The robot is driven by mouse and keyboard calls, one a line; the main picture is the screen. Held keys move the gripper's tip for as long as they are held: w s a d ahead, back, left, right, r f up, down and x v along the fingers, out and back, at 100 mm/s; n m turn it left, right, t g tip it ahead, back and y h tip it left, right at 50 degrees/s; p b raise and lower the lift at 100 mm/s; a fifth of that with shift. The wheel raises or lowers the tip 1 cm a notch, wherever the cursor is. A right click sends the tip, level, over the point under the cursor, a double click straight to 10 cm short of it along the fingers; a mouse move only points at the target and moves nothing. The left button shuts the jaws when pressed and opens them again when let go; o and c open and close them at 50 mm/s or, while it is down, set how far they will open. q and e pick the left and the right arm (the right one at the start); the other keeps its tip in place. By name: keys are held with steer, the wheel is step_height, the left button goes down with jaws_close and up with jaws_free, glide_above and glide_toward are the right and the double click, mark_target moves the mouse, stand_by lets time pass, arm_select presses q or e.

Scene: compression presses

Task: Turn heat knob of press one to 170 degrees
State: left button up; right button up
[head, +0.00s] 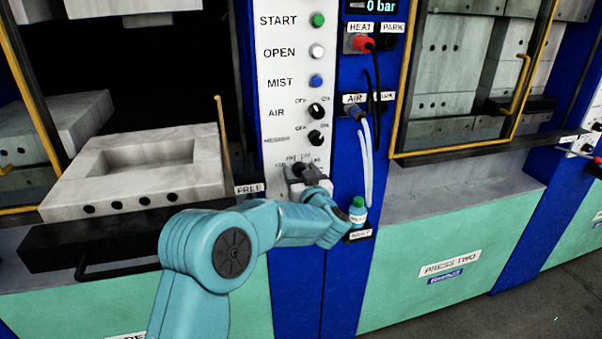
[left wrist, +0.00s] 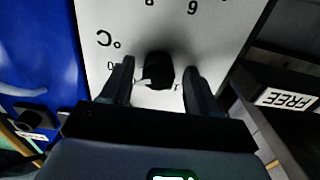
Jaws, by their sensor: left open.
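The heat knob (head: 298,168) of press one is a small black knob at the bottom of the white control panel (head: 288,72), with printed numbers around it. In the left wrist view the black knob (left wrist: 158,70) shows between my fingertips, with a small white mark at its lower left. My left gripper (head: 303,176) is at the knob; in the left wrist view its open fingers (left wrist: 158,82) stand on either side of the knob with gaps. Where the knob's pointer reads on the scale cannot be made out. My right gripper is not in view.
Above the knob are the AIR knob (head: 316,110) and another black knob (head: 316,138). A small green-capped bottle (head: 357,211) stands on a ledge right of my left wrist. Hoses hang from the HEAT plug (head: 363,43) and AIR fitting. A grey mould block (head: 135,175) sits at left.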

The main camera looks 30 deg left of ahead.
arm_select(q)
steer(key=shift+w, duration=0.1)
steer(key=c, duration=1)
steer(key=shift+c, duration=0.2)
steer(key=shift+f+n+b, duration=0.2)
steer(key=shift+n+b, duration=0.8)
steer(key=shift+b, duration=0.25)
steer(key=shift+n+b, duration=1.15)
steer(key=shift+n, duration=0.05)
steer(key=shift+r+n+b, duration=0.1)
steer(key=shift+n+b, duration=1.5)
steer(key=shift+n, duration=0.5)
steer(key=o, duration=1)
